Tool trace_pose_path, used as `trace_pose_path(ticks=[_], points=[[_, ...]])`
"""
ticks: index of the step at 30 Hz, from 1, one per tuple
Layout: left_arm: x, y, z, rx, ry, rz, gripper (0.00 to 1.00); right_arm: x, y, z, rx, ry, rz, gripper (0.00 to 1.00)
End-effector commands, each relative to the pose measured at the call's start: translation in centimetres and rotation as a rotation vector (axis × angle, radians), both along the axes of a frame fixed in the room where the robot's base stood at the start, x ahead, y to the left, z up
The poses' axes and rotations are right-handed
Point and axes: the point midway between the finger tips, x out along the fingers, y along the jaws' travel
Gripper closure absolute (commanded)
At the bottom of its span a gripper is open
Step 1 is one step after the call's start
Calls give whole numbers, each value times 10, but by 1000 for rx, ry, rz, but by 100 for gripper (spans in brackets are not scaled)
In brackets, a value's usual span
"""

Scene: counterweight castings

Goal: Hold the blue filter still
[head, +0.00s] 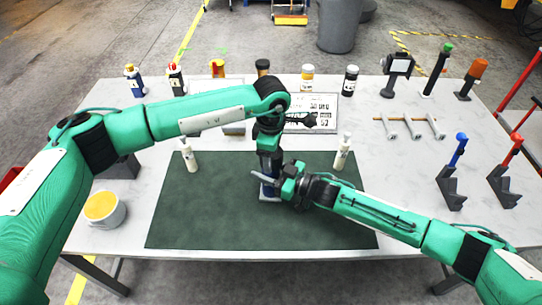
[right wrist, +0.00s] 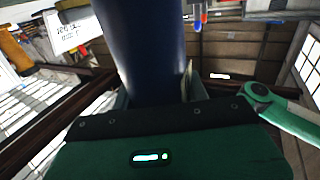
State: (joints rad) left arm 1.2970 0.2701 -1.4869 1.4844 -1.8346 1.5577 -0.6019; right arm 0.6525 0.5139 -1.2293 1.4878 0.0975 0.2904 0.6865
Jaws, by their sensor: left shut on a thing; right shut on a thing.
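The blue filter (head: 268,190) stands upright on the dark green mat (head: 200,225), mostly hidden by my grippers. A pale base shows at its foot. In the right wrist view the filter is a large dark blue cylinder (right wrist: 145,45) between the jaws. My right gripper (head: 273,182) comes in from the right and is shut on the filter's side. My left gripper (head: 269,165) points down from above and is shut at the filter's top. Its fingertips are too small and covered to see exactly what part they grip.
White bottles (head: 188,155) (head: 342,152) stand at the mat's back edge on both sides. A yellow-topped white tub (head: 104,208) is at the left. Several bottles, a printed sheet (head: 322,106), T-handled tools (head: 410,127) and dark stands (head: 451,187) line the back and right. The mat's front is clear.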

Motion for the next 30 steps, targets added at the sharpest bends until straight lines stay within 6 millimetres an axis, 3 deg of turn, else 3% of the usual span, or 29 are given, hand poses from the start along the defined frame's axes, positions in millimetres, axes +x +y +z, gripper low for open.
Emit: trace_pose_path(ticks=[21, 30], points=[[0, 0, 14, 0, -1, 0, 72, 0, 0, 1, 1, -2, 0, 100], [1, 0, 47, 1, -2, 0, 72, 0, 0, 1, 1, -2, 0, 100]])
